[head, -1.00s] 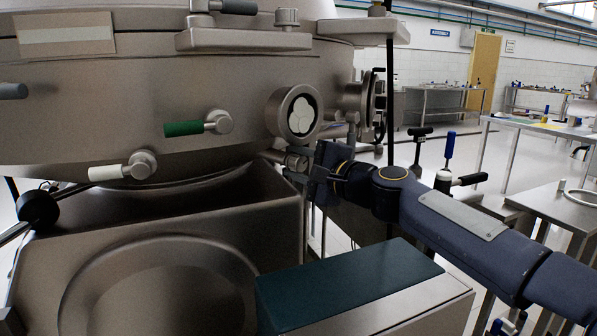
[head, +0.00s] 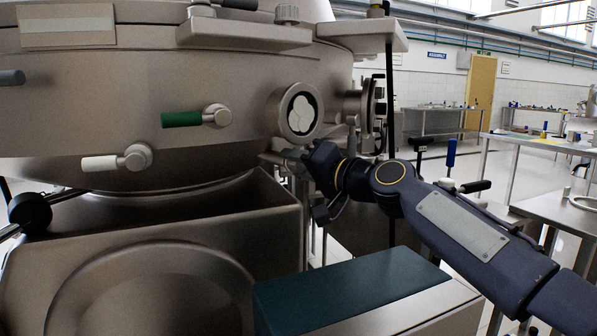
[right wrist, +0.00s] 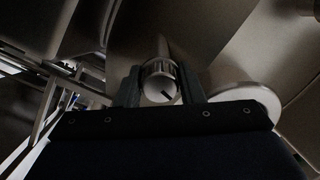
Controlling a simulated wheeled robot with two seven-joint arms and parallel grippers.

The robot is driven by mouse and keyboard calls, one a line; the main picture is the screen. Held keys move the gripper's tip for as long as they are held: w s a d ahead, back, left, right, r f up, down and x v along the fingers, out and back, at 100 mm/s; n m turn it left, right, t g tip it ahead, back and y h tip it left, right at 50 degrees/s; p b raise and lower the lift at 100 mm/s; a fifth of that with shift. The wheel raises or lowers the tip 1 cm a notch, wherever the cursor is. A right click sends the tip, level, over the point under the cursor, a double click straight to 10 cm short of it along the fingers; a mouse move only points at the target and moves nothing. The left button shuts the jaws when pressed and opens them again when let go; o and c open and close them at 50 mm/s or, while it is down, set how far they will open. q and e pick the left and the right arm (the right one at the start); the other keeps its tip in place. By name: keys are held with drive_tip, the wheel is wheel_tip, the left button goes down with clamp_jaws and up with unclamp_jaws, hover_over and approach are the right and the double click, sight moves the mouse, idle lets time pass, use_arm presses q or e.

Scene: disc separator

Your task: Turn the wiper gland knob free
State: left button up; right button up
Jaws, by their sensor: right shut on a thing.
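The wiper gland knob is a small silver cylinder (right wrist: 157,86) with a dark line on its end face, at the middle of the right wrist view. My right gripper (head: 294,157) is at the knob, low on the right side of the big steel separator bowl in the head view. Its two dark fingers lie on either side of the knob in the right wrist view and are shut on it. In the head view the gripper mostly hides the knob. My left gripper is in neither view.
The steel separator bowl (head: 90,110) carries a green-handled lever (head: 182,119) and a white-handled one (head: 100,163). A round sight glass (head: 301,114) sits just above my right gripper. A steel box with a dark teal top (head: 350,288) stands below my right arm.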

drive_tip(key=shift+f+n+b, duration=0.15)
drive_tip(key=shift+n+b, duration=0.35)
drive_tip(key=shift+n, duration=1.1)
drive_tip(key=o, duration=1)
drive_tip(key=b+v, duration=0.1)
drive_tip(key=v, duration=0.7)
drive_tip(key=shift+w+b, duration=0.1)
drive_tip(key=shift+b, duration=0.25)
